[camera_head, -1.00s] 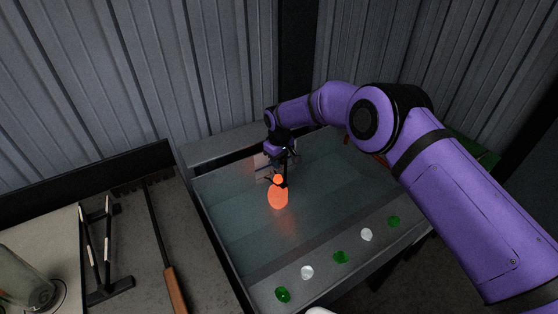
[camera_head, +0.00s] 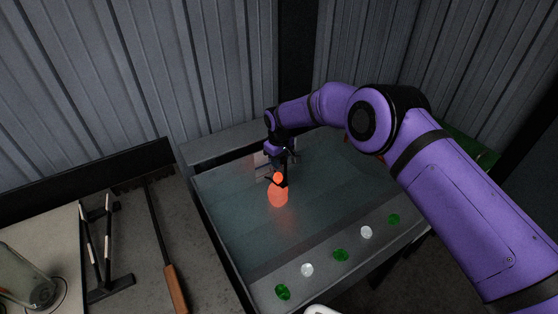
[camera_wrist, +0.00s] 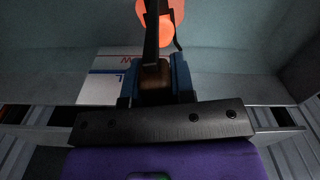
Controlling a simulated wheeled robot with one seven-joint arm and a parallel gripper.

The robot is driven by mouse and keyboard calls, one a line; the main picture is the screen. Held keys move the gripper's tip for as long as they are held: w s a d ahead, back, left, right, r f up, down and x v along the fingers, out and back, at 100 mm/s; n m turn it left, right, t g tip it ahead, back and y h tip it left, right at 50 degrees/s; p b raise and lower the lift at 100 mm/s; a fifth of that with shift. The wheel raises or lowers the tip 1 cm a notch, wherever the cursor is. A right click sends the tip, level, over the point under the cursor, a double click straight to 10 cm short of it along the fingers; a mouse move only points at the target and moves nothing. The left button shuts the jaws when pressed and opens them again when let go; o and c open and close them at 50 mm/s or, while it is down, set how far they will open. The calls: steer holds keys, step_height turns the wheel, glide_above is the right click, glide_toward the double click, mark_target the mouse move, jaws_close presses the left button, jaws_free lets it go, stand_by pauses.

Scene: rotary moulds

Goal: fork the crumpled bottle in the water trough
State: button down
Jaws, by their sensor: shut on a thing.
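The glowing orange bottle (camera_head: 278,195) is in the water trough (camera_head: 225,185), below my gripper (camera_head: 282,148). It has a rounded body and a small round top. In the wrist view the bottle (camera_wrist: 173,22) is at the top edge, partly cut off. My gripper (camera_wrist: 156,82) is shut on the brown handle of a dark fork (camera_wrist: 151,35), whose shaft reaches out to the bottle. The fork's dark end is at the bottle's neck; I cannot tell whether it touches or grips it.
A row of green and clear glass discs (camera_head: 340,255) lies along the trough's near ledge. A white-and-blue sign (camera_wrist: 105,75) is near the trough's far side.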

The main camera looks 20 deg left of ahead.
steer(key=s+d, duration=0.3)
steer(key=d, duration=0.5)
stand_by(1.4)
steer(key=shift+s, duration=0.1)
steer(key=shift+r, duration=0.1)
steer(key=shift+r, duration=2.9)
